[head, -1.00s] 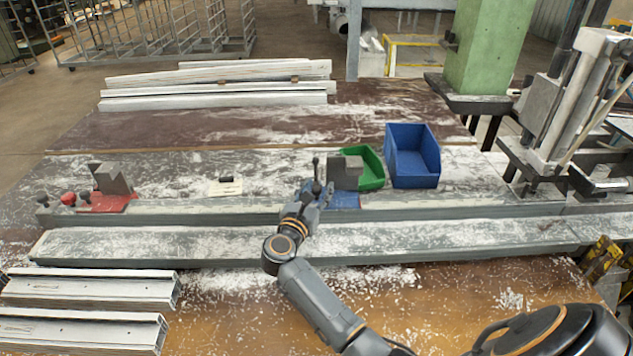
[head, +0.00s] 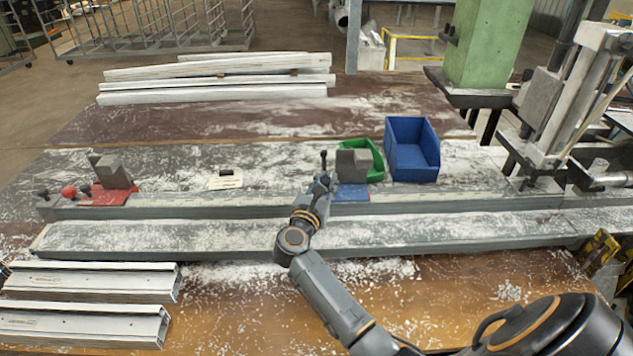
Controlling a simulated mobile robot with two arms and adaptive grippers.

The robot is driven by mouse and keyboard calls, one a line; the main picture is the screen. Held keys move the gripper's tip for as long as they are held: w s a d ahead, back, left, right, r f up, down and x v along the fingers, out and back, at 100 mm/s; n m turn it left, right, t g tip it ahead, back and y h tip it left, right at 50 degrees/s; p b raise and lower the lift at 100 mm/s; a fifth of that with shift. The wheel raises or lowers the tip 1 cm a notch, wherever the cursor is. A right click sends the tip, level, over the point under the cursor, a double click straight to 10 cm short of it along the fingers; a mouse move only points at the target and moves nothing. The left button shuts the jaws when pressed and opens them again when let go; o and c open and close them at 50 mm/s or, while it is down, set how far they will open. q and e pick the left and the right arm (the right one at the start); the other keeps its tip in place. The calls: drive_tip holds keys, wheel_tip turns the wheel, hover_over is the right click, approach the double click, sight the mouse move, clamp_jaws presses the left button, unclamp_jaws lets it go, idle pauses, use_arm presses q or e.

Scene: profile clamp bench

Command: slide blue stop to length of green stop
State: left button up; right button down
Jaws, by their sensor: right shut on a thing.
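The blue stop is a grey block (head: 353,165) on a blue base plate (head: 352,193), on the rail along the bench. A dark upright lever (head: 324,160) stands at its left side. My right gripper (head: 323,182) is shut at the lever, on the blue stop's left side; its fingers are small and partly hide the contact. A red stop (head: 113,172) with a similar grey block and a red base sits at the rail's left end, with red and dark knobs. I cannot make out a green stop. My left gripper is not in view.
A green bin (head: 377,160) stands close behind the blue stop, and a blue bin (head: 413,155) stands to its right. A small white card (head: 226,181) lies left of the gripper. White profiles lie at the back and front left. A clamp machine (head: 560,110) stands at right.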

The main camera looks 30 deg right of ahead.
sight(413, 192)
drive_tip(key=s+d+p, duration=0.1)
drive_tip(key=s+d, duration=0.3)
drive_tip(key=d, duration=0.2)
drive_tip(key=s+d+p, duration=0.1)
drive_tip(key=s+d, duration=0.3)
drive_tip(key=d, duration=0.3)
drive_tip(key=s+d+p, duration=0.1)
drive_tip(key=s+d, duration=0.3)
drive_tip(key=d, duration=0.2)
drive_tip(key=shift+d+f, duration=0.2)
drive_tip(key=c, duration=1.2)
unclamp_jaws()
drive_tip(key=shift+s, duration=0.1)
drive_tip(key=shift+r, duration=0.1)
drive_tip(key=shift+a, duration=0.1)
drive_tip(key=v, duration=1.2)
